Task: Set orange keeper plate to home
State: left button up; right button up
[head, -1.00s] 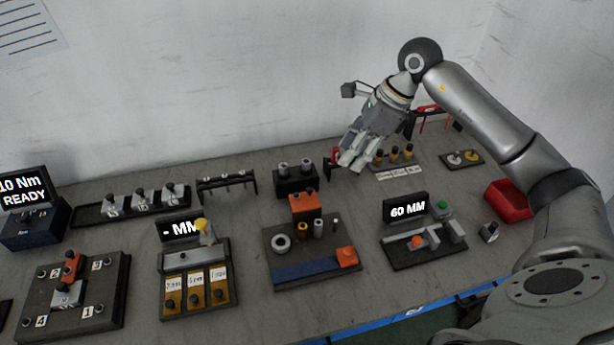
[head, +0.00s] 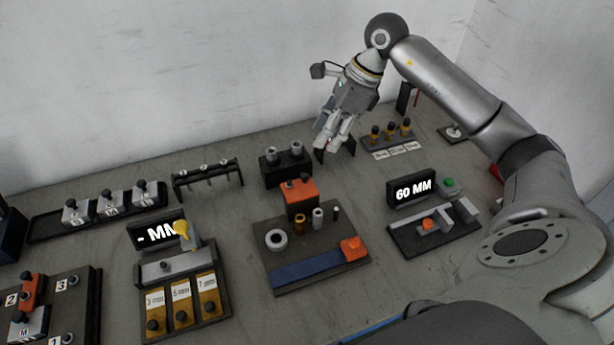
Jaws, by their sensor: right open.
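Several orange parts show, and I cannot tell which is the keeper plate. An orange block (head: 300,191) stands at the back of the dark centre fixture (head: 330,266). An orange end block (head: 353,249) sits at the right end of that fixture's blue bar (head: 308,274). An orange piece (head: 28,290) lies on the numbered fixture (head: 75,318) at the lower left, next to a grey block. My right gripper (head: 328,145) is open and empty, pointing down above the back of the bench, behind and right of the orange block. My left gripper is out of view.
A 60 MM gauge (head: 411,191) stands right of centre. A black two-post stand (head: 285,166) is close left of my right gripper.

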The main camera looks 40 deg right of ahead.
aim_at(306, 175)
jog(key=x, duration=0.7)
jog(key=p+x, duration=0.1)
jog(key=x, duration=0.3)
jog(key=shift+s+d+f, duration=0.15)
jog(key=shift+d+f, duration=0.1)
jog(key=shift+f, duration=0.1)
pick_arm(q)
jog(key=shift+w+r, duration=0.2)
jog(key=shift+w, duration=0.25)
pick_arm(e)
jog(key=shift+a+f, duration=0.15)
jog(key=shift+f, duration=0.6)
jog(key=shift+c, duration=0.4)
grip_shut()
